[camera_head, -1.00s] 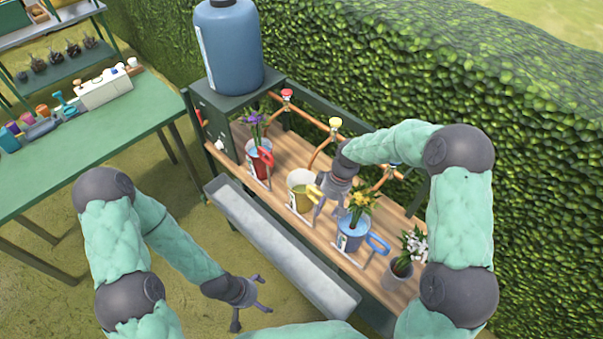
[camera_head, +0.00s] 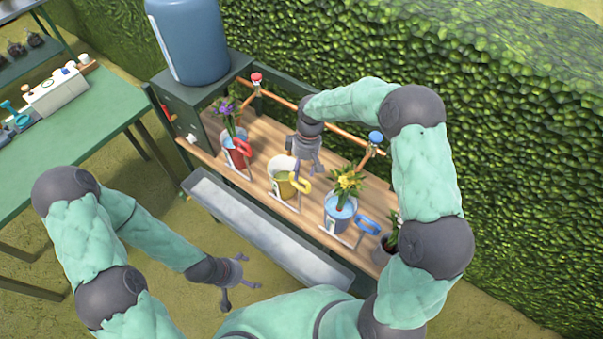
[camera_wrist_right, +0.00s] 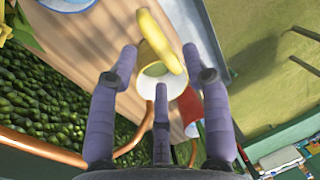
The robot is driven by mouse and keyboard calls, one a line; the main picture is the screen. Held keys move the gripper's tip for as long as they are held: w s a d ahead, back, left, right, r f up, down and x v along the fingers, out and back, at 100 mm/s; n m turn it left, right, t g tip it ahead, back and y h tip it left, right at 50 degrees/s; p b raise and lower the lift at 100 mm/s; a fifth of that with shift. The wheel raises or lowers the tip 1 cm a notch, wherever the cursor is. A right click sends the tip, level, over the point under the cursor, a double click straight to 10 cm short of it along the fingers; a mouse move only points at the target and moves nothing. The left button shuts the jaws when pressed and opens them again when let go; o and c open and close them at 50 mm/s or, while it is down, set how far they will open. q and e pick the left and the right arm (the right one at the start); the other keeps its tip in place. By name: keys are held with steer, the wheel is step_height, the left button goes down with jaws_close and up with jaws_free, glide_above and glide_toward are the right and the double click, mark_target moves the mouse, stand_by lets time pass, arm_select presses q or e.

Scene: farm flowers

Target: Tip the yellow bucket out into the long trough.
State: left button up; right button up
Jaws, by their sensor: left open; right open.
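The yellow bucket (camera_head: 279,182), pale with a yellow handle (camera_head: 299,184), stands upright on the wooden shelf. In the right wrist view the bucket (camera_wrist_right: 152,88) and its yellow handle show between my fingers. My right gripper (camera_head: 308,164) is open and empty, just behind and to the right of the bucket; I cannot tell whether it touches. The long grey trough (camera_head: 262,235) lies along the shelf's front, lower than the shelf. My left gripper (camera_head: 240,284) is open and empty, in front of the trough.
A red bucket (camera_head: 235,152) with purple flowers stands left of the yellow one. A blue bucket (camera_head: 337,215) with yellow flowers stands to its right. A blue tank (camera_head: 190,40) and a copper pipe (camera_head: 290,104) with taps are behind. A green table (camera_head: 80,120) is at left.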

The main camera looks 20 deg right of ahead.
step_height(320, 180, down, 2)
steer(key=shift+s+a+f, duration=0.1)
steer(key=shift+a+f, duration=0.05)
jaws_close()
stand_by(0.3)
